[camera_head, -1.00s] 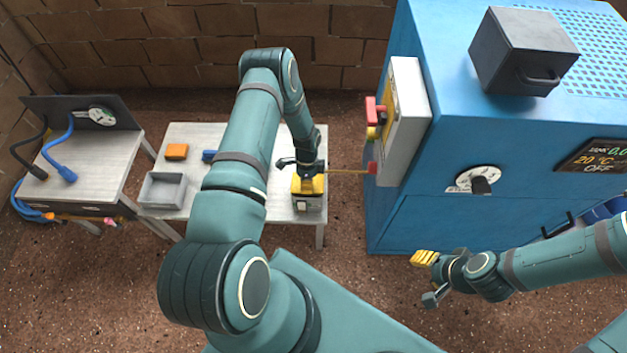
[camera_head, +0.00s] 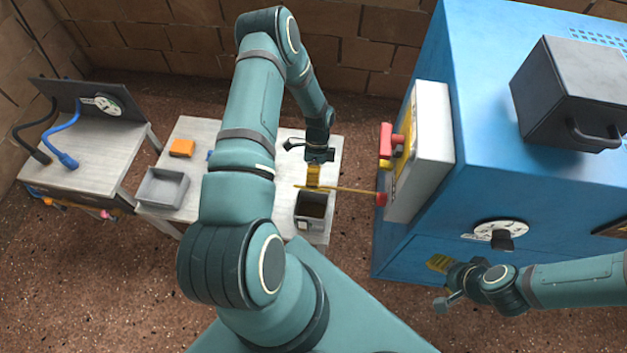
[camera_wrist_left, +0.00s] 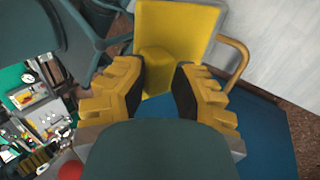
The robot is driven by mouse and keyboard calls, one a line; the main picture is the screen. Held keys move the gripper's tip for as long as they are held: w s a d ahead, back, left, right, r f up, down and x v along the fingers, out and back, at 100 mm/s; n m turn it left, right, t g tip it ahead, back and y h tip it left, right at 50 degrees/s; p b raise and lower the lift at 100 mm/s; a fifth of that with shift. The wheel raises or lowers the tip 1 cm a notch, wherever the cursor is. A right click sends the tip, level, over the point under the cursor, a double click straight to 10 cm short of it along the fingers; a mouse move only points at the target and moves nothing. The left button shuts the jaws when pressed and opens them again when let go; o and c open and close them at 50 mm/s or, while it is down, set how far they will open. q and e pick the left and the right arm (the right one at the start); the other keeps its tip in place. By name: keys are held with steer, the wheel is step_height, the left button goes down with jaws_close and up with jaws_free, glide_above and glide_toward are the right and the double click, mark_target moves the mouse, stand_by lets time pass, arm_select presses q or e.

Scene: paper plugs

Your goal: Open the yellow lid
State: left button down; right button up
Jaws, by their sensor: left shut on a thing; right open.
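The yellow lid (camera_wrist_left: 195,22) shows in the left wrist view as a flat panel with a block-shaped knob (camera_wrist_left: 158,70). My left gripper (camera_wrist_left: 158,92) has its yellow fingers on both sides of the knob and is shut on it. In the head view, my left gripper (camera_head: 313,178) is just behind a small grey box (camera_head: 312,224), whose top is open on a dark inside. My right gripper (camera_head: 439,264) is open and empty at the lower right, in front of the blue machine.
A thin yellow rod (camera_head: 345,189) reaches from the blue machine (camera_head: 480,130) across the space behind the box, close to my left gripper. A grey tray (camera_head: 163,188) and an orange block (camera_head: 182,148) are on the table's left part. A side table (camera_head: 95,160) with cables stands at left.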

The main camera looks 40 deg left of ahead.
arm_select(q)
steer(key=shift+w+a+f+g+h, duration=0.2)
steer(key=shift+w+a+f+g, duration=0.1)
steer(key=shift+w, duration=0.15)
steer(key=shift+w+a+f+g+h, duration=0.2)
steer(key=shift+w+g, duration=0.1)
steer(key=shift+w, duration=0.1)
steer(key=shift+s, duration=0.1)
stand_by(0.6)
steer(key=c, duration=0.8)
jaws_free()
steer(key=shift+r, duration=0.1)
steer(key=v, duration=1.2)
steer(key=shift+a, duration=0.1)
